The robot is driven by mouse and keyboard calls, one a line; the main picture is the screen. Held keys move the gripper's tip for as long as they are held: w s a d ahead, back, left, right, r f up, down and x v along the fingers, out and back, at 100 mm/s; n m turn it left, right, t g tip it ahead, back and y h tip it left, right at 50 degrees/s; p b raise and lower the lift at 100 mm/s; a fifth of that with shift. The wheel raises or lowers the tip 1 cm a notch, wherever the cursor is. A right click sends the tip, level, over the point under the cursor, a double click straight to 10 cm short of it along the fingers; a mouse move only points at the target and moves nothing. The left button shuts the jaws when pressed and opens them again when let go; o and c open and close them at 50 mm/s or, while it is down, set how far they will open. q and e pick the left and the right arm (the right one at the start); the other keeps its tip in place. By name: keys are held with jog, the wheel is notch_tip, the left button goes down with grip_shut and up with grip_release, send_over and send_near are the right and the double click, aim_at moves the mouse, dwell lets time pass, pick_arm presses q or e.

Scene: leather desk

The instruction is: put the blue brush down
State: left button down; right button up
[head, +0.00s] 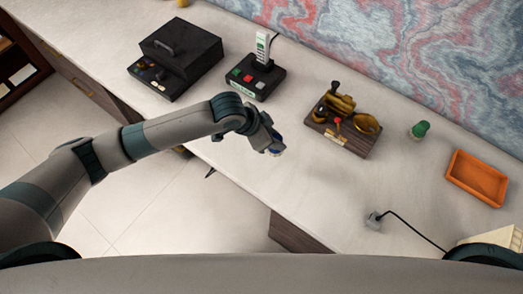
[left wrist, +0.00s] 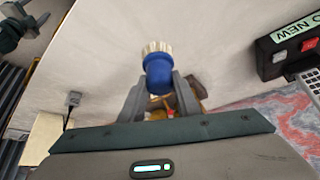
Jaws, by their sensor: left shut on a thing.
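My left gripper (head: 270,143) is over the desk, left of the wooden stand. It is shut on the blue brush (head: 276,152), which is mostly hidden by the fingers in the head view. In the left wrist view the brush (left wrist: 158,72) shows a round blue body and a pale bristle end, between the two grey fingers (left wrist: 160,98). The bristle end points away from the wrist. I cannot tell whether the brush touches the desk. A dark part at the upper left of the left wrist view looks like my right gripper (left wrist: 22,22); its jaws are unclear.
The wooden stand (head: 340,139) holds several brown items. A button box (head: 255,82) and a black case (head: 178,55) stand at the back left. A green item (head: 419,129), an orange tray (head: 476,178) and a corded plug (head: 374,220) are to the right. Bare desk surrounds the gripper.

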pick_arm(q)
jog(key=a, duration=0.1)
jog(key=a+f+b, duration=0.1)
jog(key=w+a+f+b, duration=0.1)
jog(key=a, duration=0.1)
jog(key=shift+f, duration=0.25)
pick_arm(e)
notch_tip(320, 180, down, 4)
jog(key=shift+d+r, duration=0.15)
jog(key=shift+r, duration=0.1)
jog(key=shift+d, duration=0.15)
jog(key=shift+d, duration=0.1)
pick_arm(q)
notch_tip(320, 180, down, 4)
jog(key=b, duration=0.4)
jog(key=shift+r, duration=0.25)
jog(key=shift+w+f+b, duration=0.1)
jog(key=shift+f+b, duration=0.2)
jog(key=shift+b, duration=0.3)
pick_arm(e)
jog(key=f, duration=0.4)
jog(key=shift+a+f, duration=0.3)
jog(key=shift+a, duration=0.05)
